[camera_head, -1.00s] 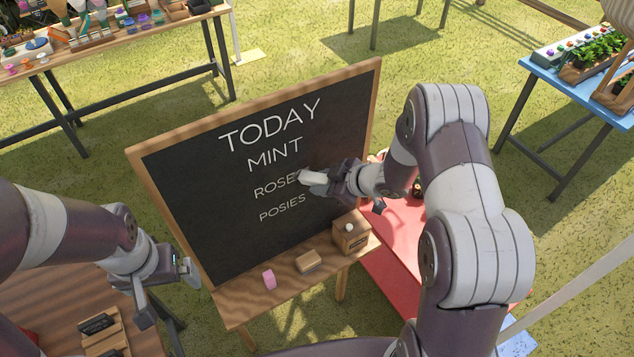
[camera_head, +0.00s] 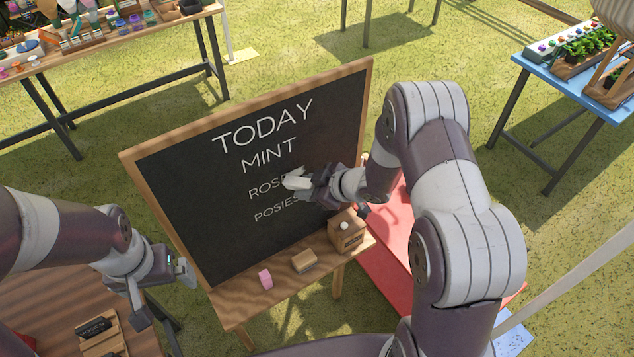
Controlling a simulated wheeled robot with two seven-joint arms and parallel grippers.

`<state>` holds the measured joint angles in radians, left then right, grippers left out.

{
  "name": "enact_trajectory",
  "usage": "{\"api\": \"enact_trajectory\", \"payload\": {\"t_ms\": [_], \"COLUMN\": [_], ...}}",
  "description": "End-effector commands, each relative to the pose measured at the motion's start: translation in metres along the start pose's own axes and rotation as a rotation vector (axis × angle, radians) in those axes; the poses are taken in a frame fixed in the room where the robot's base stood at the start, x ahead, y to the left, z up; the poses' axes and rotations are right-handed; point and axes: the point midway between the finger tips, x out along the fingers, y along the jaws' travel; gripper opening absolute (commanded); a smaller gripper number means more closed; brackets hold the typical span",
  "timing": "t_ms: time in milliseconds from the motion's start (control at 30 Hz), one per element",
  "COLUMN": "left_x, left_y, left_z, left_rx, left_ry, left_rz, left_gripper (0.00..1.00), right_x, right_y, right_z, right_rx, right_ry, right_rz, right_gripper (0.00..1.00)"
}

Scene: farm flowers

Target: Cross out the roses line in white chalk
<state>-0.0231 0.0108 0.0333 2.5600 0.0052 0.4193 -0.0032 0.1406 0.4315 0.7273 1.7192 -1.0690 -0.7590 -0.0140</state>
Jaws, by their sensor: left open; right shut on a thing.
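The chalkboard (camera_head: 205,215) stands on a wooden easel and reads TODAY, MINT, ROSES and POSIES in white. The roses line (camera_head: 265,188) is partly hidden at its right end by my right gripper (camera_head: 292,182). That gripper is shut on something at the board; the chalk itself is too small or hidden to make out. I see no line struck through the visible letters. My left gripper (camera_head: 163,292) is open and empty, left of the easel and away from the board.
The easel ledge holds a pink block (camera_head: 265,279), a wooden-backed eraser (camera_head: 304,260) and a small wooden box (camera_head: 346,231) with a white piece on top. A blue table (camera_head: 563,92) with plants stands at right. A wooden table (camera_head: 140,350) lies at lower left.

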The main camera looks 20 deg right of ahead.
Motion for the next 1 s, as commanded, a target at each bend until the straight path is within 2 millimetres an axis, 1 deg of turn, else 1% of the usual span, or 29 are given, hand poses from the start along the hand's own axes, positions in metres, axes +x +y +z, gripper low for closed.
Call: {"api": "enact_trajectory", "payload": {"t_ms": [100,267,433,667,900,1000], "left_x": [0.002,0.004,0.008,0.01,0.017,0.017], "left_y": [0.0,0.0,0.0,0.0,0.0,0.0], "left_z": [0.0,0.001,0.001,0.001,0.002,0.002], "left_rx": [0.0,0.0,0.0,0.0,0.0,0.0], "left_ry": [0.0,0.0,0.0,0.0,0.0,0.0], "left_rz": [0.0,0.0,0.0,0.0,0.0,0.0], "left_gripper": [1.0,1.0,1.0,1.0,1.0,1.0], "right_x": [0.003,0.005,0.012,0.016,0.024,0.025], "right_y": [-0.007,-0.013,-0.028,-0.037,-0.056,-0.059], "right_z": [-0.004,-0.008,-0.017,-0.024,-0.036,-0.038], "right_rx": [-0.001,0.0,-0.001,-0.001,-0.001,0.0], "right_ry": [0.001,0.0,0.0,0.0,0.001,0.0], "right_rz": [0.0,0.0,-0.001,0.0,-0.001,0.0], "right_gripper": [0.04,0.04,0.04,0.04,0.04,0.04]}}
